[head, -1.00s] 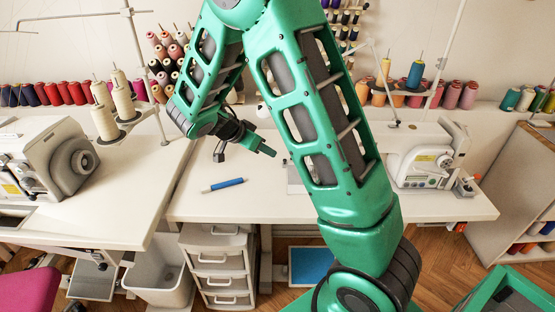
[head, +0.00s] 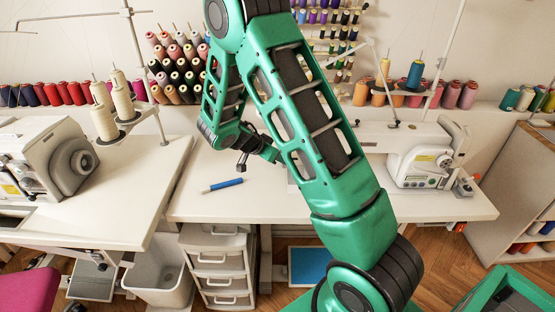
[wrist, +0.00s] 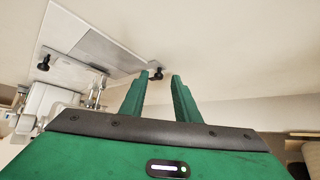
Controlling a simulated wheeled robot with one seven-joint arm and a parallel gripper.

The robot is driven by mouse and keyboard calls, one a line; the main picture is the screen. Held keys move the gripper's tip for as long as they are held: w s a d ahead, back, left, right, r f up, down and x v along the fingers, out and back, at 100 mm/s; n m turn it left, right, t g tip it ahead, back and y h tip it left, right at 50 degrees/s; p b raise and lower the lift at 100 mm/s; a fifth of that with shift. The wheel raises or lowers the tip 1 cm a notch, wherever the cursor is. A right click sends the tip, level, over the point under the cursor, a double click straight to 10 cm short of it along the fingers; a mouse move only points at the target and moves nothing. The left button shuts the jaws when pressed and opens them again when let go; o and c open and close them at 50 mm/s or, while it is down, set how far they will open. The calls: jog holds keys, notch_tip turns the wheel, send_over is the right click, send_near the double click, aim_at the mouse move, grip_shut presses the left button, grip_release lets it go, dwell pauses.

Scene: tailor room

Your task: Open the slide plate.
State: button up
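The white sewing machine (head: 425,165) stands on the right of the middle table. In the wrist view, its flat grey metal plate area (wrist: 100,50), with a lighter section at the left, is set in the white tabletop. Small dark knobs sit near the plate's edges. I cannot tell for sure which section is the slide plate. In the head view my arm hides most of this area. My gripper (wrist: 160,78) has its two green fingers apart with nothing held between them. Its tips appear near the plate's right end and a dark knob (wrist: 156,75); contact cannot be told.
A blue marker-like stick (head: 222,185) lies on the tabletop (head: 230,206) left of the plate area. Another sewing machine (head: 45,165) stands on the left table. Thread spools (head: 180,80) line the back wall. The front of the middle table is mostly clear.

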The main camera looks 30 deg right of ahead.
grip_shut()
jog(key=shift+w, duration=0.1)
